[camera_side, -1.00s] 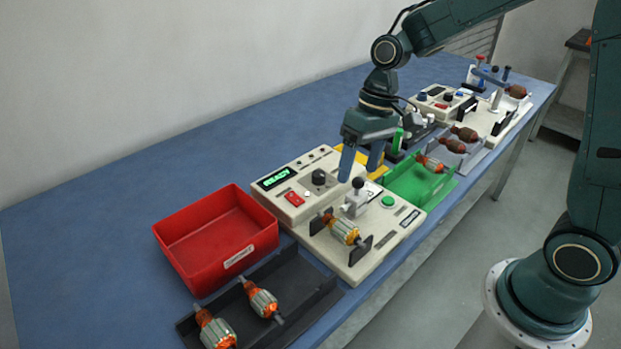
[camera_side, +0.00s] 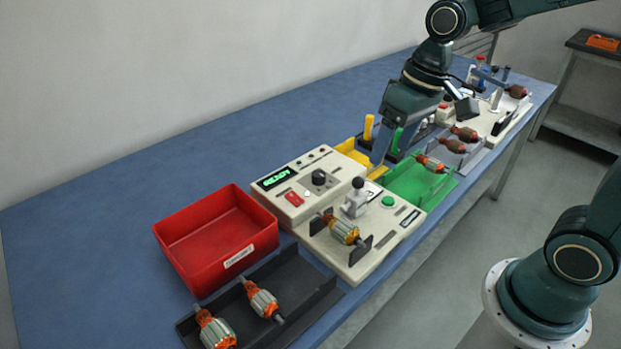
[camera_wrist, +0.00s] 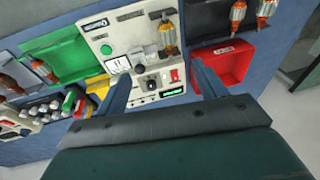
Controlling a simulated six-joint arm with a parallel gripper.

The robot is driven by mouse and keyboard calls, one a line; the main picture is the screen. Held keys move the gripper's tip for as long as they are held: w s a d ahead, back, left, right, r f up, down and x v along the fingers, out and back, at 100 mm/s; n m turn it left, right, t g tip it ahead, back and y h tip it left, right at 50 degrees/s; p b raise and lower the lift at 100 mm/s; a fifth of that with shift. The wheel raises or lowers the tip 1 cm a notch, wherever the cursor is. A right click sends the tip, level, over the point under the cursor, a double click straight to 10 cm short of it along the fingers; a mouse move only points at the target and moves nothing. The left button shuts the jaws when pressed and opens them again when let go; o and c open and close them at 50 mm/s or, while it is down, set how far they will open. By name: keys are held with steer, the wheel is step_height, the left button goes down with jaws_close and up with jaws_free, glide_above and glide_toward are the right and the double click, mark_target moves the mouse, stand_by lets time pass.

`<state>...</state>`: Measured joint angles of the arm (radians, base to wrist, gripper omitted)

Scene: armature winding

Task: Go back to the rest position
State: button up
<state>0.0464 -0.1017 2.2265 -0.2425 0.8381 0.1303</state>
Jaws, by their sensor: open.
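My gripper (camera_side: 384,150) is open and empty, raised above the bench behind the green tray. In the wrist view its two fingers (camera_wrist: 160,85) stand wide apart with nothing between them. The beige tester (camera_side: 300,208) with a green lit display sits below and to the left of it. An armature (camera_side: 344,230) with orange ends lies across the tester's black supports, apart from my gripper. The same armature shows in the wrist view (camera_wrist: 167,33).
A red bin (camera_side: 215,240) stands left of the tester. A black tray (camera_side: 290,290) holds armatures in front. A green tray (camera_side: 408,184) holds one armature. A yellow tray (camera_side: 352,150) and a second machine (camera_side: 490,120) stand farther back. The blue bench (camera_side: 120,210) is clear at left.

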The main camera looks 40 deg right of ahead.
steer(key=s+d+r+t+h, duration=0.1)
steer(key=s+d+r+t, duration=0.2)
steer(key=s, duration=0.9)
steer(key=shift+s+d+r+t+h, duration=0.15)
steer(key=shift+s+r+t+h, duration=0.2)
steer(key=shift+r, duration=0.65)
steer(key=shift+c, duration=0.4)
